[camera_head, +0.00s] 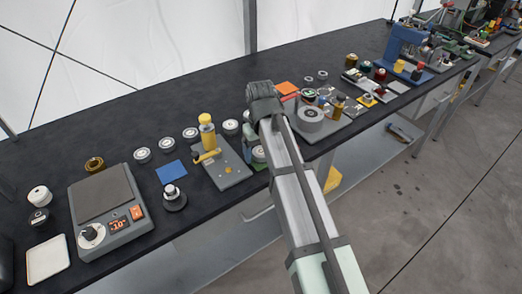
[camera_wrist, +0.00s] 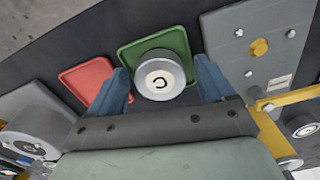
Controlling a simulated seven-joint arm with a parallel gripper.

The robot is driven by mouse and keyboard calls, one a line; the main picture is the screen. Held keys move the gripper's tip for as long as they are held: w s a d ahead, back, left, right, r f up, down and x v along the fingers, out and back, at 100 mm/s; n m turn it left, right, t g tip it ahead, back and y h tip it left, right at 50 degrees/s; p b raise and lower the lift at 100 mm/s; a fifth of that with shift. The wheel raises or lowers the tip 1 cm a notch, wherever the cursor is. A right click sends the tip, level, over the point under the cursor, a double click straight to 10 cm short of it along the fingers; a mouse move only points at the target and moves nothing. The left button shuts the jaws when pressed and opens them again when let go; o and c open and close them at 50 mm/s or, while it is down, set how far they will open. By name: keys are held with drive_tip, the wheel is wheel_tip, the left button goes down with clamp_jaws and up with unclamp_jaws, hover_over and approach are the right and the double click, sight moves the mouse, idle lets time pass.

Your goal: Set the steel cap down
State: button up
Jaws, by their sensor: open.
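The steel cap (camera_wrist: 158,76), a short silver cylinder with a dark mark on its pale top, stands upright on a green mat (camera_wrist: 181,42). My gripper (camera_wrist: 160,86) is open, with one blue finger on each side of the cap. In the head view the cap (camera_head: 258,154) is partly hidden by my arm, and only a sliver of the green mat (camera_head: 262,167) shows.
A red mat (camera_wrist: 86,80) lies left of the green one in the wrist view. A grey plate with bolts (camera_wrist: 262,40) is close on the right.

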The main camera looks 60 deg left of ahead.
sight(261, 151)
drive_tip(key=shift+r, duration=0.1)
wheel_tip(261, 151, up, 12)
idle(0.5)
